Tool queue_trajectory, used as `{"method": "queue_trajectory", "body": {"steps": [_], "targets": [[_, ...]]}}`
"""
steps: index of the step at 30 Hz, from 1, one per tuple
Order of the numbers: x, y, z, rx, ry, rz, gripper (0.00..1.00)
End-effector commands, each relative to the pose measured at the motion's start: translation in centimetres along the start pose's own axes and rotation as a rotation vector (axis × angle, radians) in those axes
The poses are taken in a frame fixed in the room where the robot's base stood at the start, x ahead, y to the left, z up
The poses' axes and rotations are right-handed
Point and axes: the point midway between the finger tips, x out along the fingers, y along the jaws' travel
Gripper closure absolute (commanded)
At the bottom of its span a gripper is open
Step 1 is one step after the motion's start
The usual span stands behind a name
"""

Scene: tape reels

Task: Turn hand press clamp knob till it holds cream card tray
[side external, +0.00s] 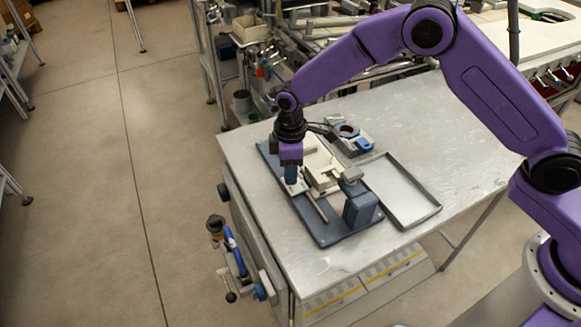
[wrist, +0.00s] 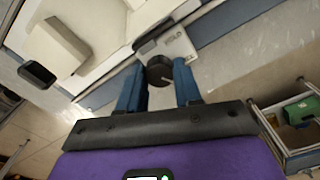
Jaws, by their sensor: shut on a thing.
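The hand press stands on the table, with a blue base (side external: 335,235) and a blue post (side external: 360,208) at its near right end. The cream card tray (side external: 322,178) sits on the press; a cream body also fills the upper left of the wrist view (wrist: 85,70). My gripper (side external: 291,180) points down at the press's left side. In the wrist view its two blue fingers (wrist: 160,68) are shut on the dark round clamp knob (wrist: 160,76), one on each side. The side view hides the knob behind my gripper. The contact between clamp and tray cannot be made out.
A shallow grey metal tray (side external: 402,190) lies right of the press. Tools hang on the table's left side (side external: 236,255). The table's front and right areas are clear.

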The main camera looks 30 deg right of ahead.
Motion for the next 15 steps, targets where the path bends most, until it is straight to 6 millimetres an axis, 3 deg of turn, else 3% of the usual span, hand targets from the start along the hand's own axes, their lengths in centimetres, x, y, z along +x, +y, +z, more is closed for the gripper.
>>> {"method": "queue_trajectory", "body": {"steps": [15], "targets": [[0.02,-0.01,0.05,0.493,-0.002,0.0,0.97]]}}
